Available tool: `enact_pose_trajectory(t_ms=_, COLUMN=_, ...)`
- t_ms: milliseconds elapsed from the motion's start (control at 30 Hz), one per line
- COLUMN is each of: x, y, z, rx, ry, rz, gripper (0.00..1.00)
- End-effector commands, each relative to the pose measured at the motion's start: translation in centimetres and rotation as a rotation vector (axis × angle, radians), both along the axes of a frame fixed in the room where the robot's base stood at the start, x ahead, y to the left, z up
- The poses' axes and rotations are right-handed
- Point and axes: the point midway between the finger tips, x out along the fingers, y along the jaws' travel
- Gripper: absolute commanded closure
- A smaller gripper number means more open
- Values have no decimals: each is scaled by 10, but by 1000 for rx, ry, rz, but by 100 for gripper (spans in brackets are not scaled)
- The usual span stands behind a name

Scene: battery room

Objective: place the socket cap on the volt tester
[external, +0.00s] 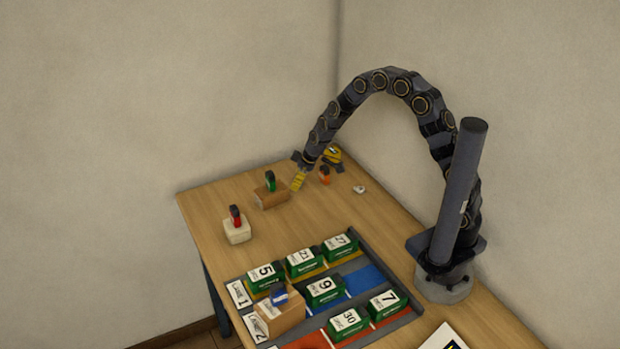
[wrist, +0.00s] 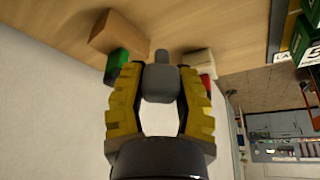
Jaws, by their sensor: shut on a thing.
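My gripper (external: 298,183) is shut on a small grey piece (wrist: 161,84), which looks like the socket cap. The piece sits between the yellow fingers in the wrist view, with a narrower stub at its far end. I cannot make it out in the external view. A yellow and black device (external: 333,155), probably the volt tester, lies at the back of the table, just right of and behind my gripper. My gripper is above the table, between that device and a brown block (external: 271,197). The device does not show in the wrist view.
The brown block holds a green-handled item (external: 270,181). A pale block (external: 237,231) holds a red one (external: 235,216). An orange item (external: 324,175) and a small white piece (external: 360,189) are right of my gripper. A lane tray (external: 369,278) with several green numbered batteries is in front.

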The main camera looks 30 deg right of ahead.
Motion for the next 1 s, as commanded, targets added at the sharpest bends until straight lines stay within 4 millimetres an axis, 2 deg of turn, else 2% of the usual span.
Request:
enact_pose_trajectory(t_ms=33, x=18, y=-17, z=1, rx=-2, ry=-4, rz=-90, gripper=93)
enact_pose_trajectory(t_ms=100, x=37, y=-37, z=1, rx=-2, ry=-4, rz=-202, gripper=93)
enact_pose_trajectory(t_ms=200, x=57, y=-61, z=1, rx=-2, ry=0, rz=-333, gripper=93)
enact_pose_trajectory(t_ms=333, x=74, y=-80, z=3, rx=1, ry=-3, rz=-443, gripper=93)
enact_pose_trajectory(t_ms=567, x=94, y=-107, z=4, rx=5, ry=0, rz=-504, gripper=93)
enact_pose_trajectory(t_ms=1000, x=166, y=-193, z=4, rx=4, ry=-5, rz=-499, gripper=93)
